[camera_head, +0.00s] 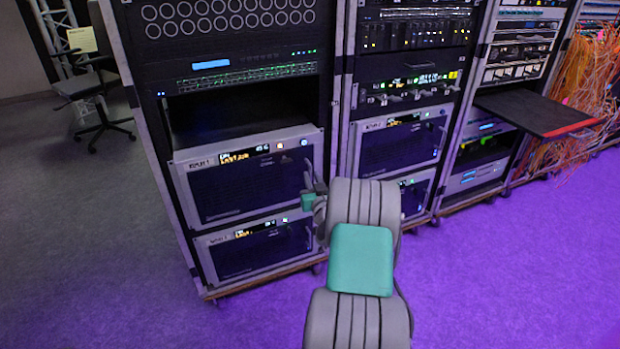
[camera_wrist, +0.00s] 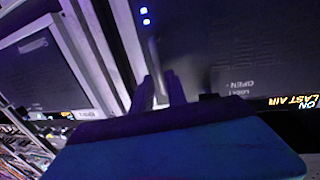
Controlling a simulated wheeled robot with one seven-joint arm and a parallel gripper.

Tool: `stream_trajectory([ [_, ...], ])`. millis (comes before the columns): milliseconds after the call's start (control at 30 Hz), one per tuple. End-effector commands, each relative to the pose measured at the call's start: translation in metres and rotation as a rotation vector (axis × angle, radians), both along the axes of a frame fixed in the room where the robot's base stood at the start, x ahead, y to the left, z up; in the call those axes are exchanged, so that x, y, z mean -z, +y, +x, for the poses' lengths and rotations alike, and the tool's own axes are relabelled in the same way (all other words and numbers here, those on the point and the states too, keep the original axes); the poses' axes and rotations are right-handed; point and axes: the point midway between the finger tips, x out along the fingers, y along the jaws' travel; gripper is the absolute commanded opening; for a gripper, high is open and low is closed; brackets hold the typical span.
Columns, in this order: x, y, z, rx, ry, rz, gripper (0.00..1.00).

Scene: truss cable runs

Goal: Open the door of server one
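Server one (camera_head: 250,185) is the upper of two grey-framed units low in the left rack, with a dark front door and a lit display along its top. Its door looks shut, or nearly so. My gripper (camera_head: 318,197) is at the right edge of this door, partly hidden by my own arm. In the wrist view, the dark door (camera_wrist: 235,45) fills the right side, upside down, with blue lights and printed words. The fingers of my gripper (camera_wrist: 159,90) point at the door's edge with a narrow gap between them. Whether they hold a handle is unclear.
A similar server (camera_head: 260,250) sits directly below. The middle rack (camera_head: 405,140) stands close on the right, and a shelf (camera_head: 535,112) juts from the rack beyond. Orange cables hang at far right. A chair (camera_head: 95,95) stands back left. The floor in front is clear.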

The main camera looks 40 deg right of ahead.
Motion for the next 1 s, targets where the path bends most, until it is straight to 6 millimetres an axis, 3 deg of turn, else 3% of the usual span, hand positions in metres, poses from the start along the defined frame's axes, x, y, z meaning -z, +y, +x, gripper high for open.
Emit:
stream_trajectory([
  [100,0.002,-0.008,0.018,-0.002,0.000,-0.001,0.18],
  [233,0.001,-0.013,0.027,-0.001,0.001,0.002,0.18],
  [467,0.000,-0.014,0.028,-0.001,0.002,0.001,0.18],
  [700,0.000,-0.014,0.028,-0.001,0.001,0.002,0.00],
  [1000,0.000,-0.014,0.028,-0.001,0.001,0.002,0.00],
])
